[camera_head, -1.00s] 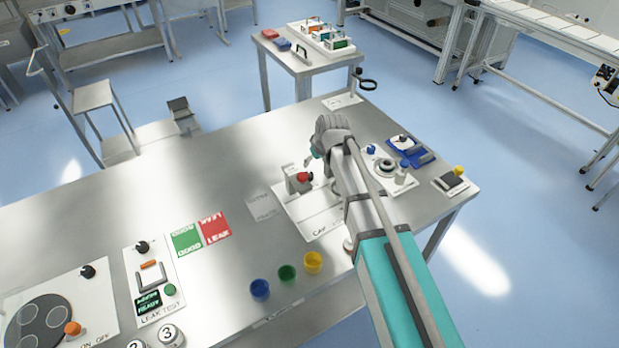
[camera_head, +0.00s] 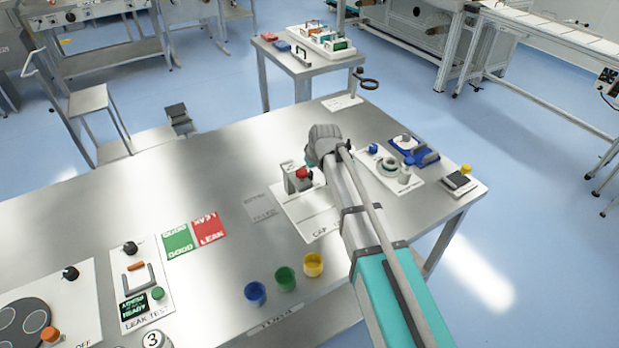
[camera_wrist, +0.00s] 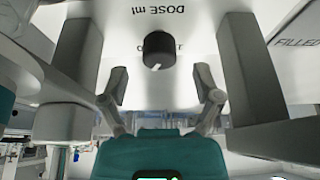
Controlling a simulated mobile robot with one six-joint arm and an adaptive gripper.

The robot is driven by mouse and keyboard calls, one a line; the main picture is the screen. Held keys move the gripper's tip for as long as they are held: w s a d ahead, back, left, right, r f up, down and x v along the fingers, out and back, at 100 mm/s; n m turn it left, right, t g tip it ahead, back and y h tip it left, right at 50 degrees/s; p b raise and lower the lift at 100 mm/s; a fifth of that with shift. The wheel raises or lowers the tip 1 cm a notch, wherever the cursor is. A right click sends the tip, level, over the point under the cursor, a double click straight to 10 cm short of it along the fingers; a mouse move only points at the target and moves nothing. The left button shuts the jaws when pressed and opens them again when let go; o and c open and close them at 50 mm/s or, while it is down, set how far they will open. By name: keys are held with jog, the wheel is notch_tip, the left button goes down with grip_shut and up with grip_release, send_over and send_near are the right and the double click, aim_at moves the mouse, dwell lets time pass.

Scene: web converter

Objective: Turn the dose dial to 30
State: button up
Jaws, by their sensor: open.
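The dose dial (camera_wrist: 159,48) is a round black knob with a white pointer mark. It stands on a white panel (camera_wrist: 195,45) lettered "DOSE ml", upside down in the wrist view. The pointer mark is at the knob's lower edge in that view, and I cannot read a scale value. My gripper (camera_wrist: 162,88) is open, with its two fingers apart on either side below the dial in the picture and nothing between them. In the head view my gripper (camera_head: 325,145) is over the far part of the table; its fingertips and the dial cannot be made out there.
A red button block (camera_head: 298,178) stands left of my gripper, and a plate lettered "FILLED" (camera_head: 259,208) lies farther left. A white panel (camera_head: 388,166) with knobs and a blue tray (camera_head: 414,152) stand to the right. Blue, green and yellow cups (camera_head: 284,278) line the near edge.

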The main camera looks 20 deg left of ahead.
jog(key=shift+b+x, duration=0.8)
jog(key=shift+x, duration=0.35)
grip_shut()
jog(key=shift+m, duration=0.3)
jog(key=shift+m+t+h, duration=0.4)
jog(key=shift+m, duration=0.8)
